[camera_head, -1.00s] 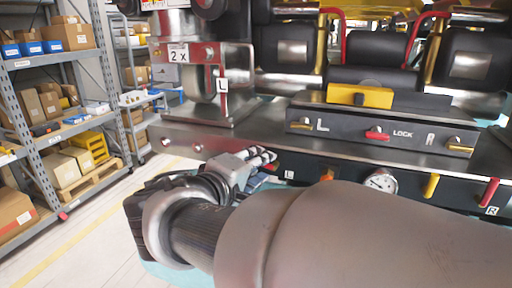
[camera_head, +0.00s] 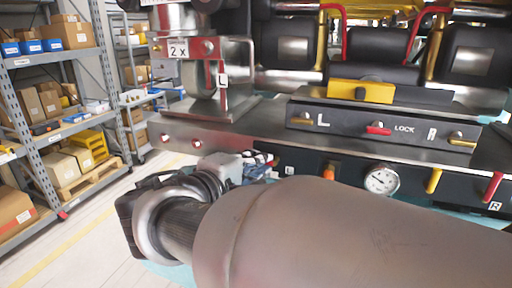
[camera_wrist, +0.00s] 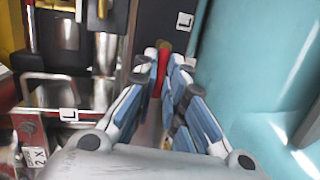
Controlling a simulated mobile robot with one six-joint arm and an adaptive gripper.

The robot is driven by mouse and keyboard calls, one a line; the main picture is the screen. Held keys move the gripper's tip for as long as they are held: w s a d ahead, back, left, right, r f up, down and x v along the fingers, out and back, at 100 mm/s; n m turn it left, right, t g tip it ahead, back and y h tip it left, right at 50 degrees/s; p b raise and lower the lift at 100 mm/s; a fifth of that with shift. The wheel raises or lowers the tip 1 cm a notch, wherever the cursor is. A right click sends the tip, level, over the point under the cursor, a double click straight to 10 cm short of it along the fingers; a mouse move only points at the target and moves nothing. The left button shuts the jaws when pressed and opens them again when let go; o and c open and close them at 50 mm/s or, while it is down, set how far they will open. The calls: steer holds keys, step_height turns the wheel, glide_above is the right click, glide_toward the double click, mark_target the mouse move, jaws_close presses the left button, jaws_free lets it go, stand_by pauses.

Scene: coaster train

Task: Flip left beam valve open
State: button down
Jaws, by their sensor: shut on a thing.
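The left beam valve has a red handle (camera_wrist: 164,60), seen in the wrist view between the fingertips of my gripper (camera_wrist: 160,78). The fingers, blue and white, are shut on it. A black panel with an L label (camera_wrist: 184,21) is just beyond. In the head view my gripper (camera_head: 265,161) reaches the left end of the front panel (camera_head: 408,183), beside its small L label. Only a trace of red shows there; the fingers and arm hide most of the left valve. The right valve (camera_head: 492,186), also red, slants down beside the R label.
A gauge (camera_head: 381,180), an orange knob (camera_head: 329,172) and a yellow handle (camera_head: 433,181) sit along the front panel. A LOCK panel (camera_head: 350,127) is above. Shelves (camera_head: 75,127) stand at left, with clear floor before them. A turquoise surface (camera_wrist: 250,75) lies close right of my fingers.

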steer(key=shift+f+n, duration=0.1)
steer(key=shift+n, duration=0.2)
steer(key=c, duration=1.7)
jaws_free()
steer(key=shift+o, duration=0.2)
steer(key=shift+a, duration=0.1)
steer(key=v, duration=0.7)
steer(key=shift+s+a, duration=0.1)
steer(key=shift+s, duration=0.1)
